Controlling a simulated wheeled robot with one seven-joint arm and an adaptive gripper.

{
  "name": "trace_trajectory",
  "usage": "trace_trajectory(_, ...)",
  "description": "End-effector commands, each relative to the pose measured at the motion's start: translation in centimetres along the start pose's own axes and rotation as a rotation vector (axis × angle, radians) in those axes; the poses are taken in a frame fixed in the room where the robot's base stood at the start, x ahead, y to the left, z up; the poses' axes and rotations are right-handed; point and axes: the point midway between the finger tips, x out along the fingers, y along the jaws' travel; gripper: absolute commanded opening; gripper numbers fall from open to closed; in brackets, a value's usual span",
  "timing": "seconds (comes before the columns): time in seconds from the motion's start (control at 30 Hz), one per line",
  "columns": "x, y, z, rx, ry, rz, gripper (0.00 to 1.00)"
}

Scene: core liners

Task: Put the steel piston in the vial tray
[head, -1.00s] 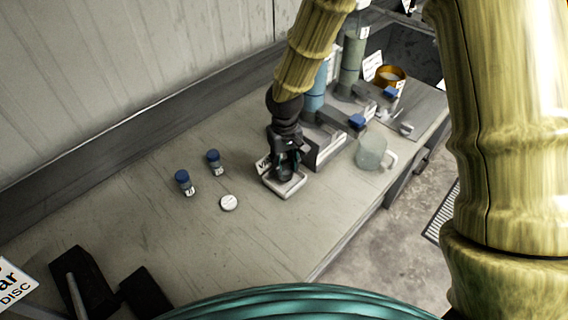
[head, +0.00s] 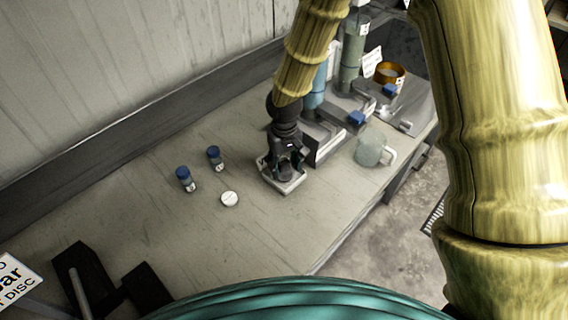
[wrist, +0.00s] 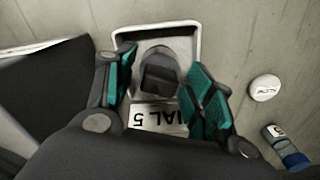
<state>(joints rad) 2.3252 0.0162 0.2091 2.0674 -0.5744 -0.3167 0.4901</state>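The steel piston (wrist: 160,60) is a dark grey, hollow-looking piece in the wrist view. It sits inside the light rim of the vial tray (wrist: 160,27), with a "VIAL 5" label (wrist: 158,115) on the near side. My gripper (wrist: 163,85) is over the tray, its teal-padded fingers spread on either side of the piston with visible gaps. In the head view, my gripper (head: 285,163) points down over the tray (head: 289,190) and hides most of the piston.
Two blue-capped vials (head: 186,178) (head: 215,157) and a white disc (head: 230,198) are left of the tray. A clear mug (head: 371,148) and stands with blue parts (head: 356,118) are right and behind. An orange-rimmed container (head: 390,74) is farther back.

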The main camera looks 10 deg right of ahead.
Motion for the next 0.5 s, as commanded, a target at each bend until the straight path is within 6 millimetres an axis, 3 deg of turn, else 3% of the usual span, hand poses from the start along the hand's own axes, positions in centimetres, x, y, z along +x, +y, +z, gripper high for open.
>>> trace_trajectory(0.27,-0.5,0.0,-0.1,0.001,0.001,0.0,0.53)
trace_trajectory(0.5,-2.9,0.0,-0.1,0.002,0.004,-0.001,0.53)
